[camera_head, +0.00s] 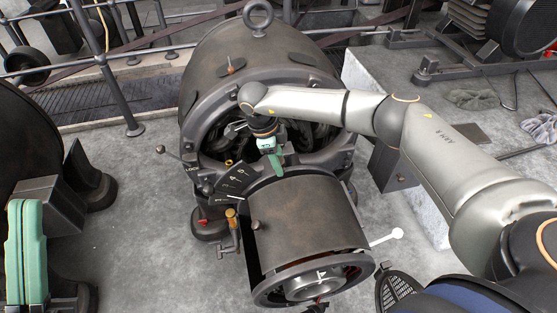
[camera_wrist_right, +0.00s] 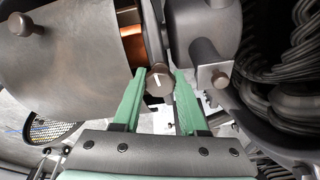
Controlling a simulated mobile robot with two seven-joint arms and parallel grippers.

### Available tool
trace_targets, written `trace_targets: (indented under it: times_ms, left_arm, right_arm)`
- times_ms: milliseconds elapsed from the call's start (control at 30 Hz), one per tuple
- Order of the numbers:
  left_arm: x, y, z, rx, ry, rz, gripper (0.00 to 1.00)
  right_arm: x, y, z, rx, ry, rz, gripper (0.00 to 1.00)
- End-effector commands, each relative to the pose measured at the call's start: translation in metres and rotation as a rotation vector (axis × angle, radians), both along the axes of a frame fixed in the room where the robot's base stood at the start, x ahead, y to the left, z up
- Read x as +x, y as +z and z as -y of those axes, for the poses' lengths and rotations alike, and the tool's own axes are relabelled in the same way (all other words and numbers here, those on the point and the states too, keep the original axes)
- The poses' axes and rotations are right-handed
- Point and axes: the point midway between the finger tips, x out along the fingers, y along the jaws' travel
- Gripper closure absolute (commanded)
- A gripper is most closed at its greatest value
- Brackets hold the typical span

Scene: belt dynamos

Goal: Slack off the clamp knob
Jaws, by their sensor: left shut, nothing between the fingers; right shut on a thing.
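The clamp knob (camera_wrist_right: 158,86) is a small dark round knob with a white line on its face, in the middle of the right wrist view. My right gripper (camera_wrist_right: 160,76) has its two green fingers on either side of the knob, shut on it. In the head view my right gripper (camera_head: 276,160) reaches in at the open end of the big dark dynamo (camera_head: 225,65), and the knob is hidden there. My left gripper (camera_head: 26,205) stands at the far left of the head view, its green fingers together, empty and away from the dynamo.
A dark cylinder (camera_head: 310,215) juts out toward me below the right gripper. Beside it are a numbered scale plate (camera_head: 235,182), a wooden-handled crank (camera_head: 231,219) and a white-knobbed lever (camera_head: 396,233). A ball-ended lever (camera_head: 161,149) sticks out left. Bare floor (camera_head: 130,210) lies left of the dynamo.

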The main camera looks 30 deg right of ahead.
Motion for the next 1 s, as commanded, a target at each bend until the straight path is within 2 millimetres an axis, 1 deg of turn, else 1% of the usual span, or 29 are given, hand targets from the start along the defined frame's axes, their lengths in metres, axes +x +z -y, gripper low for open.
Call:
trace_targets:
  times_ms: [367,400,600,633,1000]
  left_arm:
    - [0.0,0.0002,-0.0002,0.0,0.001,0.001,1.0]
    - [0.0,0.0002,-0.0002,0.0,0.001,0.001,1.0]
    - [0.0001,0.0003,-0.0003,0.0,0.001,0.001,1.0]
    - [0.0001,0.0003,-0.0003,0.0,0.001,0.001,1.0]
    - [0.0001,0.0007,-0.0001,-0.001,0.001,0.002,1.0]
  right_arm:
    - [0.0007,0.0008,0.0002,0.001,0.003,0.002,1.0]
    - [0.0007,0.0008,0.0002,0.001,0.003,0.002,0.55]
    - [0.0005,0.0005,0.0001,0.001,0.002,0.001,0.32]
    - [0.0005,0.0004,0.0002,0.001,0.002,0.001,0.3]
    - [0.0,0.0,0.0,0.0,0.003,-0.001,0.3]
